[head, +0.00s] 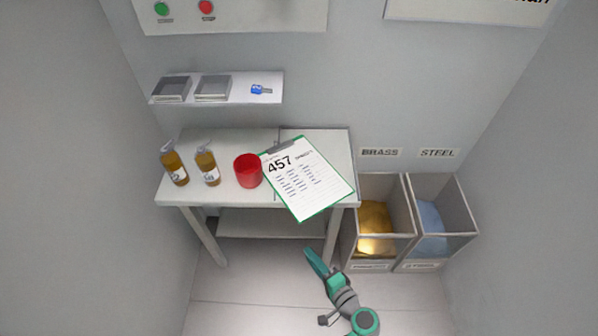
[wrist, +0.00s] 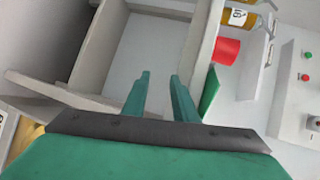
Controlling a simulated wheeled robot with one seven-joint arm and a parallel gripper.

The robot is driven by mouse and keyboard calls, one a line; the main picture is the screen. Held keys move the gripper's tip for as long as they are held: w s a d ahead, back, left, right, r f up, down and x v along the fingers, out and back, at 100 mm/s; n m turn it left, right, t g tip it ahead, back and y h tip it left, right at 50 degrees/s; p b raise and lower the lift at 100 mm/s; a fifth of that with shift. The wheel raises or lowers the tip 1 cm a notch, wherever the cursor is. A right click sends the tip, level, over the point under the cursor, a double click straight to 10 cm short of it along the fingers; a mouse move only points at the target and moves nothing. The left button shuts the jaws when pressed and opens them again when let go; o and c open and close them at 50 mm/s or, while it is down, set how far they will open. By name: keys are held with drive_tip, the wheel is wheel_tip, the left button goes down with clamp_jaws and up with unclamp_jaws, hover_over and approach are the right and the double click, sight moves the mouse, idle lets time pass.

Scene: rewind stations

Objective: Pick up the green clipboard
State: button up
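The green clipboard (head: 307,180) lies on the right part of the table top, holding a white sheet marked 457. Its lower end sticks out past the table's front edge. In the wrist view only a narrow green strip of it (wrist: 209,91) shows, just right of the right finger. My gripper (head: 311,262) is in front of the table, apart from the clipboard and nearer to me. In the wrist view my gripper (wrist: 160,76) has its two teal fingers spread with nothing between them.
A red cup (head: 247,171) stands close against the clipboard's left side. Two amber bottles (head: 206,166) stand further left on the table (head: 228,193). Brass (head: 377,251) and steel (head: 424,250) bins stand on the floor at right. A wall shelf (head: 232,93) holds trays and a blue-headed item.

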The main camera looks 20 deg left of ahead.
sight(304, 219)
drive_tip(key=w+a+r+y, duration=0.1)
drive_tip(key=w+r, duration=0.1)
drive_tip(key=r, duration=0.1)
drive_tip(key=w+a+r+n+y, duration=0.1)
drive_tip(key=w+a+r+y, duration=0.1)
drive_tip(key=w+r, duration=0.1)
drive_tip(key=w+a+r+y, duration=0.1)
drive_tip(key=w+a+r, duration=0.1)
drive_tip(key=w+r, duration=0.1)
drive_tip(key=shift+a+r+g+y, duration=0.2)
drive_tip(key=shift+g+y, duration=0.1)
drive_tip(key=x, duration=0.4)
drive_tip(key=shift+s+a+r, duration=0.15)
drive_tip(key=shift+s, duration=0.1)
drive_tip(key=shift+w+a, duration=0.25)
drive_tip(key=shift+a, duration=0.1)
clamp_jaws()
